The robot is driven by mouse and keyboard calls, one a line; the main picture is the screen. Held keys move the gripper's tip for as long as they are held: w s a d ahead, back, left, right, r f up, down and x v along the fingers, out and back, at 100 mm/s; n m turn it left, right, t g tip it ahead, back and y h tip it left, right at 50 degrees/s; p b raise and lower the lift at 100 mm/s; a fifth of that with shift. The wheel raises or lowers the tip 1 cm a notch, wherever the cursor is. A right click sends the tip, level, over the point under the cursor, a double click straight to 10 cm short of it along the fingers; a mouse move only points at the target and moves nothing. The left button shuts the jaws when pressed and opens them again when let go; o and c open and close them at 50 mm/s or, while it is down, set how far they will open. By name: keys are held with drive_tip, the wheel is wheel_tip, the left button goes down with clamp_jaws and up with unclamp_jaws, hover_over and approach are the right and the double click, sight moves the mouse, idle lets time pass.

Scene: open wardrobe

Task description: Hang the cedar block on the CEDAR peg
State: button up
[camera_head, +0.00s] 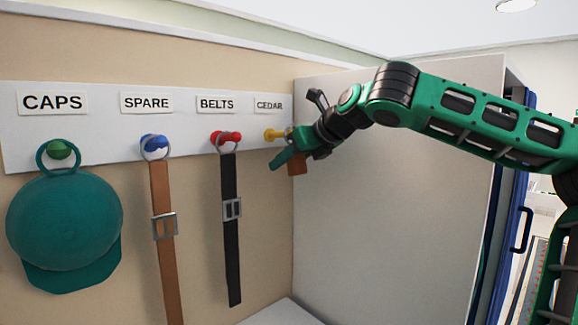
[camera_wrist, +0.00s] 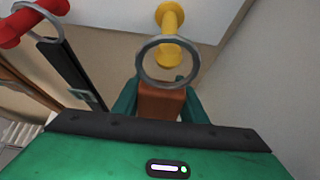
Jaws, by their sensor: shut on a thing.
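The CEDAR peg is yellow (camera_head: 275,135) and sticks out under the CEDAR label (camera_head: 269,104) at the right end of the board. It also shows at the top of the wrist view (camera_wrist: 169,22). My gripper (camera_head: 290,155) is beside the peg, shut on the brown cedar block (camera_head: 297,166). In the wrist view the block (camera_wrist: 162,102) sits between the green fingers. The block's metal ring (camera_wrist: 138,66) stands up in front of the peg's end and overlaps it in the picture. I cannot tell whether the ring is around the peg. The fingers partly hide the block.
A black belt (camera_head: 230,190) hangs on the red BELTS peg (camera_head: 226,138), just left. A brown belt (camera_head: 163,250) hangs on the blue SPARE peg (camera_head: 154,142), and a teal cap (camera_head: 64,235) on the green peg. The wardrobe side panel (camera_head: 390,220) stands close on the right.

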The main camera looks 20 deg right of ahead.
drive_tip(key=shift+w+a+f, duration=0.2)
drive_tip(key=shift+w+a, duration=0.1)
drive_tip(key=shift+w, duration=0.45)
drive_tip(key=shift+w+a+f, duration=0.25)
drive_tip(key=shift+w+a, duration=0.05)
drive_tip(key=shift+w, duration=0.4)
drive_tip(key=shift+w+a+f, duration=0.2)
drive_tip(key=shift+w+a, duration=0.1)
drive_tip(key=shift+w, duration=0.45)
drive_tip(key=o, duration=1.2)
